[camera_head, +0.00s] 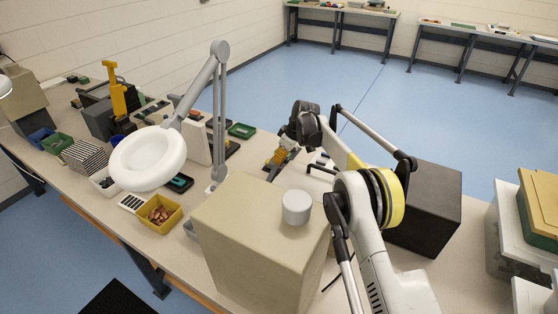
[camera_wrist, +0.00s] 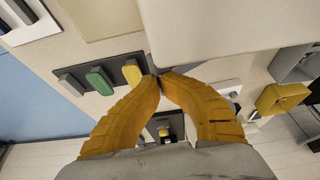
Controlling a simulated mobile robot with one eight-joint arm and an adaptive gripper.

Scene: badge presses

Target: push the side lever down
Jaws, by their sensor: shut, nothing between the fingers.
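My gripper (camera_wrist: 162,74) is shut and empty, its two orange fingers meeting at the tips in the wrist view. Just left of the tips, a dark plate carries a yellow paddle (camera_wrist: 132,72), a green paddle (camera_wrist: 99,81) and a grey paddle (camera_wrist: 70,83). The yellow paddle is nearest the tips; I cannot tell whether they touch. A pale housing (camera_wrist: 225,25) rises beyond the tips. In the head view my arm reaches past a large beige box (camera_head: 250,235) with a round grey knob (camera_head: 296,207). I cannot single out the side lever with certainty.
A black box (camera_head: 425,205) stands right of my arm. A white magnifier lamp (camera_head: 148,158) overhangs the bench at left. A yellow bin (camera_head: 158,213) holds copper-coloured pieces. Stacked containers (camera_head: 535,220) stand at the right edge. Blue floor lies open behind the bench.

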